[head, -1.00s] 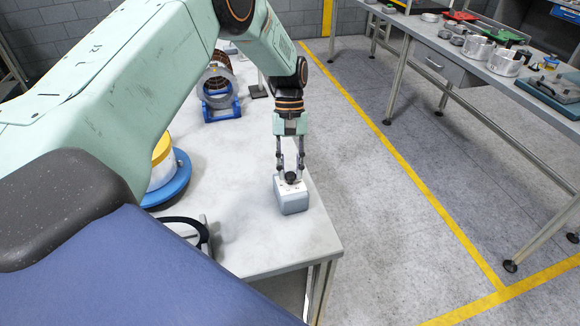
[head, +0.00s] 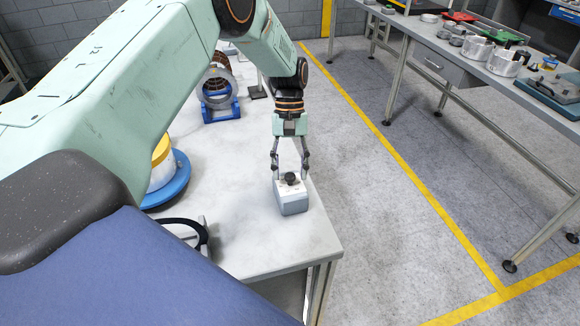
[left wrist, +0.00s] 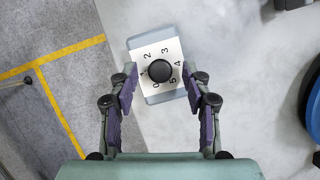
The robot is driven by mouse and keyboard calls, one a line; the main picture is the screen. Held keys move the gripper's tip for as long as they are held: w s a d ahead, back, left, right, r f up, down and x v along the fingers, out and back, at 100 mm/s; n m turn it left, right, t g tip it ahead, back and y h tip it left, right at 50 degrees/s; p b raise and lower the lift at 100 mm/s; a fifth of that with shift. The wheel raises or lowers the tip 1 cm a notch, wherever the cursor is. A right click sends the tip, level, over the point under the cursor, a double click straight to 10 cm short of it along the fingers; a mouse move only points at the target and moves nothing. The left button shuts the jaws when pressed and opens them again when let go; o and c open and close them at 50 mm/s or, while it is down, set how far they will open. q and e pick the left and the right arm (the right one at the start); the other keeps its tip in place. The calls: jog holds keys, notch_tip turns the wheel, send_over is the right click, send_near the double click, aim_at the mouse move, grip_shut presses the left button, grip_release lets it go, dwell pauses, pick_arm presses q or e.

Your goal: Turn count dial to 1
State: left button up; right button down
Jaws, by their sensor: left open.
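The count dial is a black round knob (left wrist: 160,71) on a grey box (head: 294,207) with a white face plate (left wrist: 173,52). The box stands near the right edge of the white table. In the left wrist view the numbers 0 to 5 ring the knob, with 1 and 0 on its left side and 5 at its lower right. I cannot make out a pointer mark on the knob. My left gripper (head: 290,168) points down over the box, its fingers apart on either side of the knob and not touching it. It also shows in the left wrist view (left wrist: 160,88). My right gripper is not in view.
On the white table (head: 262,247) stand a blue round base with a yellow-topped drum (head: 168,180) and a blue stand with a ring (head: 220,105). A black curved handle (head: 190,225) lies near the front. A second bench (head: 465,60) with parts stands across the aisle.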

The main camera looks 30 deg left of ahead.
pick_arm(q)
jog(key=v, duration=1.2)
jog(key=shift+d+f, duration=0.1)
dwell(0.4)
